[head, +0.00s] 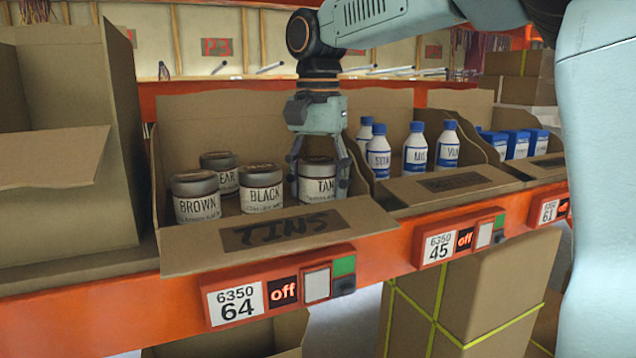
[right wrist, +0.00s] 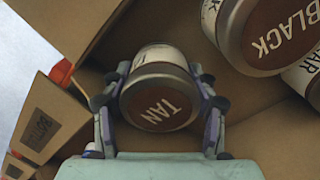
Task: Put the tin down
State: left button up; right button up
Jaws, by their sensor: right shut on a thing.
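My right gripper (head: 318,178) reaches down from above into the cardboard tins box (head: 216,256) on the orange shelf. Its fingers are shut around the tin labelled TAN (head: 317,170), at the box's right side. In the right wrist view the TAN tin (right wrist: 160,97) sits between both fingers, with its brown lid facing the camera. Whether its base touches the box floor cannot be told. The BLACK tin (head: 262,190) stands just left of it, apart from the gripper. The BROWN tin (head: 196,198) and a partly hidden tin ending in EAR (head: 219,162) stand further left. My left gripper is not in view.
A box of white bottles with blue caps (head: 447,185) adjoins on the right, with blue packs (head: 514,146) beyond. An open cardboard box (head: 50,224) stands at the left. The tins box has side walls and a sloping front flap.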

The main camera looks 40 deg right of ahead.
aim_at(316, 159)
jog(key=shift+s+d+f, duration=0.1)
jog(key=shift+s+f, duration=0.05)
jog(key=shift+s, duration=0.15)
jog(key=o, duration=1.2)
jog(key=shift+w+a, duration=0.2)
jog(key=shift+w, duration=0.3)
jog(key=shift+o, duration=0.2)
jog(key=shift+s+d, duration=0.15)
jog(key=shift+s, duration=0.2)
jog(key=shift+r, duration=0.35)
notch_tip(316, 159, up, 11)
jog(key=shift+r+p, duration=0.1)
jog(key=shift+p, duration=0.8)
jog(key=shift+r, duration=0.2)
jog(key=shift+w, duration=0.25)
